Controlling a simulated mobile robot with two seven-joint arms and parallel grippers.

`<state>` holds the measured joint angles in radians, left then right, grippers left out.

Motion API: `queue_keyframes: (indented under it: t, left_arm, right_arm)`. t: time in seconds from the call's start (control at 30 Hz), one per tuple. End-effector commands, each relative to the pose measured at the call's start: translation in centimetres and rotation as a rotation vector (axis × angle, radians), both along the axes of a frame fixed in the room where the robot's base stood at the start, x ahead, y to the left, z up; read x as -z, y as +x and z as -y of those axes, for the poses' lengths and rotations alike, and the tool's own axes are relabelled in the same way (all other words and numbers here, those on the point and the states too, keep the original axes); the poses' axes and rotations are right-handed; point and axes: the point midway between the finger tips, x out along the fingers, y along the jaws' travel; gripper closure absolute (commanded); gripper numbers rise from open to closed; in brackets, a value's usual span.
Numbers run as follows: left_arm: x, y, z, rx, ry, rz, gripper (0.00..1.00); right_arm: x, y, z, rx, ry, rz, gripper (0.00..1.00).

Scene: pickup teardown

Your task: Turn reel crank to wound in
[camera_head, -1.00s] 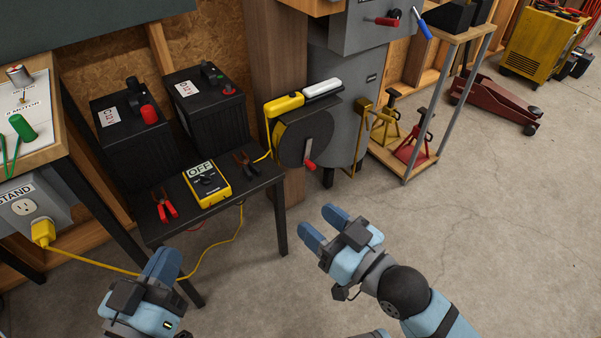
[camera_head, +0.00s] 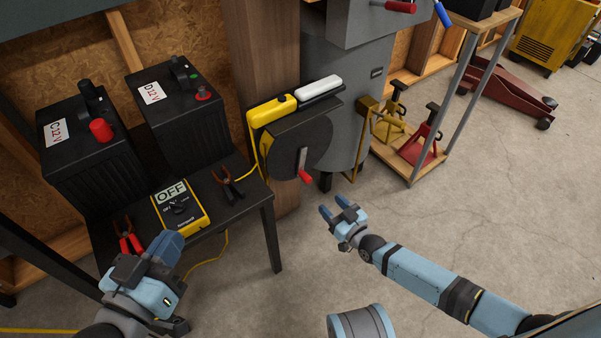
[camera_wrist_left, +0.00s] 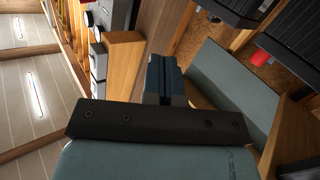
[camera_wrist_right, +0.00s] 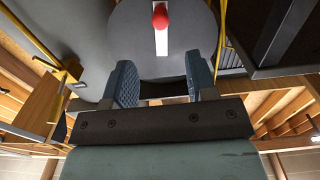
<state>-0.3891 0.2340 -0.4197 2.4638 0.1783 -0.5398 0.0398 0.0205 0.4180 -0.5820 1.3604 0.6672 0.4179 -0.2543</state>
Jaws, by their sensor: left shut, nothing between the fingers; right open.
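The reel (camera_head: 290,150) is a dark round disc on a wooden post, with a yellow part behind it. Its crank is a light arm with a red knob (camera_head: 305,176), hanging down near the disc's lower edge. My right gripper (camera_head: 335,208) is open and empty, below and right of the knob, apart from it. In the right wrist view the red knob (camera_wrist_right: 160,16) and disc (camera_wrist_right: 160,55) show beyond my open fingers. My left gripper (camera_head: 172,245) is shut and empty in front of the black bench, away from the reel.
A black bench (camera_head: 245,196) holds two batteries, a yellow multimeter (camera_head: 180,206) and clamps, left of the reel. A grey cylinder (camera_head: 345,90) stands behind the reel. Red and yellow jack stands (camera_head: 425,140) sit on a low shelf at right.

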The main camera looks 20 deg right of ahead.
Motion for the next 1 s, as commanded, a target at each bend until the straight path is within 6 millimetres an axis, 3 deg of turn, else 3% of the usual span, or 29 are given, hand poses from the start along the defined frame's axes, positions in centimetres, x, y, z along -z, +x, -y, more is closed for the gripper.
queue_keyframes:
  t: [0.13,0.53,0.7,1.0]
  left_arm:
    - [0.8,0.2,-0.1,-0.004,0.024,0.038,1.00]
    - [-0.1,2.1,-1.3,-0.010,0.148,0.263,1.00]
    - [-0.6,2.5,-1.6,-0.013,0.181,0.322,1.00]
    - [-1.2,2.5,-1.8,-0.010,0.195,0.350,1.00]
  right_arm:
    - [0.3,2.5,-0.9,-0.001,0.001,0.004,0.48]
    - [0.3,10.0,-3.7,-0.001,-0.001,0.001,0.48]
    - [0.1,11.6,-4.3,-0.001,0.000,0.000,0.48]
    - [0.0,12.1,-4.4,-0.001,-0.001,-0.002,0.48]
